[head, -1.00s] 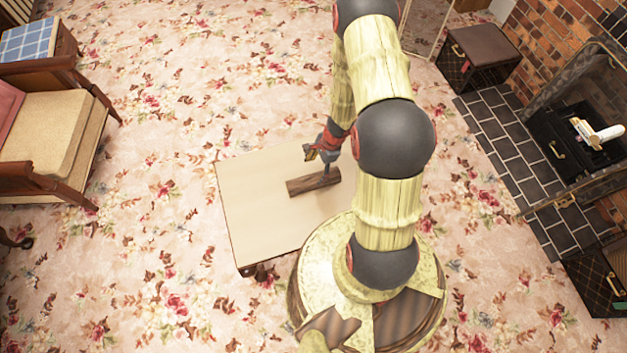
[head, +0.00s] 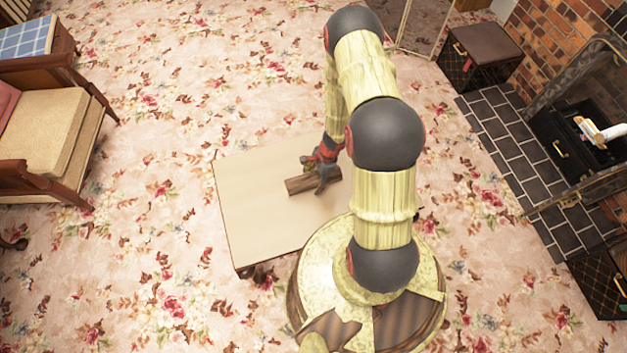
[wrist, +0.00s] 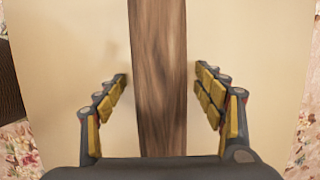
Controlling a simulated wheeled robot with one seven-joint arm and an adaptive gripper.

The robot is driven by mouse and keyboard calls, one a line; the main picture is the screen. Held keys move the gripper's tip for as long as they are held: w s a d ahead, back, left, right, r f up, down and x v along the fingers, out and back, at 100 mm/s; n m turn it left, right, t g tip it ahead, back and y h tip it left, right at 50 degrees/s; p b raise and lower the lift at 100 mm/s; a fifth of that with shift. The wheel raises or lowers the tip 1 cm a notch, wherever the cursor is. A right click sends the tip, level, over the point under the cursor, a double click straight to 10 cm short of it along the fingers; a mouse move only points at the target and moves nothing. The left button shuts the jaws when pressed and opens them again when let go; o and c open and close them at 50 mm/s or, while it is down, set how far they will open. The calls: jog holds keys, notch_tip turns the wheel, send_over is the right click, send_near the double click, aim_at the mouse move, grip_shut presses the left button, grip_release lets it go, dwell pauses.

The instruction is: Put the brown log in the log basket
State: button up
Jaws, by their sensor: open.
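The brown log (head: 303,185) lies flat on a low cream-topped table (head: 252,220) beside my base. In the wrist view the log (wrist: 158,75) runs from the top edge down between the two fingers. My gripper (head: 322,177) is at the log's right part in the head view. In the wrist view my gripper (wrist: 162,90) is open, with one finger on each side of the log and a gap on both sides. I cannot make out a log basket for certain in these views.
A wooden armchair (head: 45,130) stands at the left. At the right are a brick fireplace with a dark tiled hearth (head: 510,150), a dark box with a brown top (head: 480,55) and another dark box (head: 597,285). Flowered carpet lies open around the table.

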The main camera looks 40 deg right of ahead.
jog(key=shift+c, duration=0.8)
jog(key=c, duration=1.5)
jog(key=shift+r, duration=0.1)
jog(key=shift+c, duration=0.5)
